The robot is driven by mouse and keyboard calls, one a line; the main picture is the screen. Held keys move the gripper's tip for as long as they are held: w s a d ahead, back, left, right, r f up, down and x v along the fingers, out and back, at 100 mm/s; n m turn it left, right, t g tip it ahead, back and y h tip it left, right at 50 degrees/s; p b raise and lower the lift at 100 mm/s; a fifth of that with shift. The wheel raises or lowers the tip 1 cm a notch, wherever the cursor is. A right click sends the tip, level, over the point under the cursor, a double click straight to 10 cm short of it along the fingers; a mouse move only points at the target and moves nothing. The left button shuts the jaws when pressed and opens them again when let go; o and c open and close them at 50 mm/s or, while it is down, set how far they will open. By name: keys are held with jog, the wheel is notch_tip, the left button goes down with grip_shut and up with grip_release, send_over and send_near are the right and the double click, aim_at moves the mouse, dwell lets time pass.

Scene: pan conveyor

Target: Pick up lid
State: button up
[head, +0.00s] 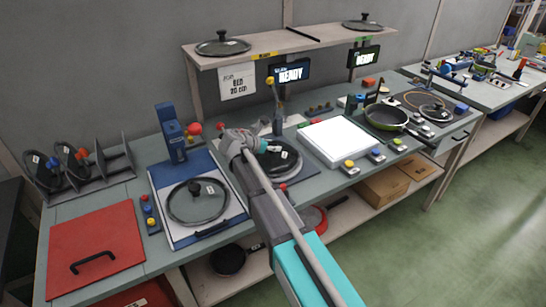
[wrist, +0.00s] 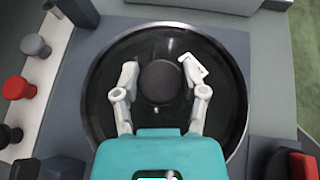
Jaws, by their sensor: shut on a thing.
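A round dark lid with a shiny rim (wrist: 225,95) and a black central knob (wrist: 160,82) fills the middle of the wrist view. The same lid (head: 290,160) lies at the middle of the bench in the head view, partly hidden by my arm. My gripper (wrist: 158,76) is over its centre, with one finger on each side of the knob, shut on it. A small white tag shows at the right fingertip. In the head view my gripper (head: 268,147) is small. I cannot tell whether the lid is lifted off its support.
A glass lid (head: 182,212) lies on a blue-and-white board to the left. More lids stand in a rack (head: 110,170) and on the shelf (head: 280,43). A bright white panel (head: 336,140) and a green pan (head: 385,117) are to the right. Knobs (wrist: 35,45) line the wrist view's left.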

grip_shut()
jog(key=shift+r, duration=0.15)
notch_tip(320, 180, up, 2)
jog(key=shift+p, duration=1.2)
jog(key=s+d+r+p, duration=0.1)
jog(key=s+r+p, duration=0.9)
jog(key=s, duration=0.4)
jog(key=shift+r+p, duration=0.35)
